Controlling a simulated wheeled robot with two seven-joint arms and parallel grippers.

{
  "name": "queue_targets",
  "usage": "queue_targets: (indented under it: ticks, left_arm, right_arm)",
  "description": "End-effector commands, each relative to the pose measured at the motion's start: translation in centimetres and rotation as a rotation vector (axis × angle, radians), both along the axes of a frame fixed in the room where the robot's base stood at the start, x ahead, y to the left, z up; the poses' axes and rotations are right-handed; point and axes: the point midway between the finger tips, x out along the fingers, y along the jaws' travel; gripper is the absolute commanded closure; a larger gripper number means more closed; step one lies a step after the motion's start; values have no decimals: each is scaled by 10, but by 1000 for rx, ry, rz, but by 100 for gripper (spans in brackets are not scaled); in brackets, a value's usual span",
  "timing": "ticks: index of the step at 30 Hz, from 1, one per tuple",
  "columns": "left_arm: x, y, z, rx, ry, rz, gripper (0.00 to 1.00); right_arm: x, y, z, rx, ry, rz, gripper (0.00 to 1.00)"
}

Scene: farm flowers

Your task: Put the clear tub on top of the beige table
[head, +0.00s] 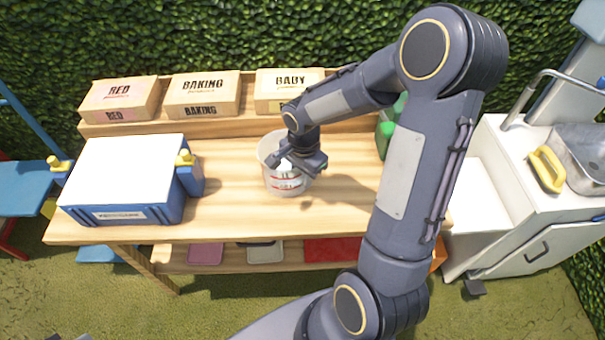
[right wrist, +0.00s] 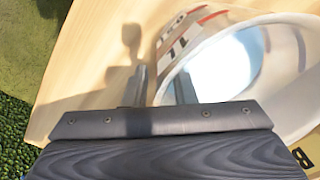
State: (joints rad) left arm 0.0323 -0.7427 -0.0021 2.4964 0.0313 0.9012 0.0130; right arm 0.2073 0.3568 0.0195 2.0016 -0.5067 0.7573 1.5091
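The clear tub (head: 283,183), a round see-through container with red and dark print, is upright at the middle of the beige wooden table (head: 235,215). I cannot tell whether its base touches the top. My right gripper (head: 281,161) is at the tub's rim. In the right wrist view the tub (right wrist: 205,45) lies right of centre, and the gripper's fingers (right wrist: 162,88) are around its near wall, one outside and one seemingly inside. Whether they press on the wall is unclear. My left gripper is not in view.
A blue cooler with a white lid (head: 130,170) stands on the table's left. Labelled boxes (head: 203,95) line the raised back shelf. Green bottles (head: 386,135) are behind my right arm. A white sink unit (head: 520,190) stands right. The table's front middle is clear.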

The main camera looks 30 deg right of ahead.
Motion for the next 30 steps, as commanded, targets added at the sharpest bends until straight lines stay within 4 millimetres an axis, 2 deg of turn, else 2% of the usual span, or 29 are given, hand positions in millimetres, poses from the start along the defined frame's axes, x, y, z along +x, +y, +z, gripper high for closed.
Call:
queue_targets:
  ticks: [5, 7, 18, 25, 28, 30]
  left_arm:
    - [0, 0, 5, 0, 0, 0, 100]
    - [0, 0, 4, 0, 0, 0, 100]
    - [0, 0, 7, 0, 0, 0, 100]
    - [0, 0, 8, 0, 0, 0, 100]
    - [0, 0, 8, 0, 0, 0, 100]
    - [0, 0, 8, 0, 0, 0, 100]
  right_arm:
    - [0, 0, 7, -1, -2, 0, 76]
    - [1, 0, 16, -2, -5, 0, 76]
    - [-1, -1, 93, -1, -6, 0, 76]
    - [-3, 0, 120, 1, -3, 2, 76]
    - [-11, 2, 129, 12, -23, 49, 76]
    - [-26, 8, 139, 32, -62, 137, 76]
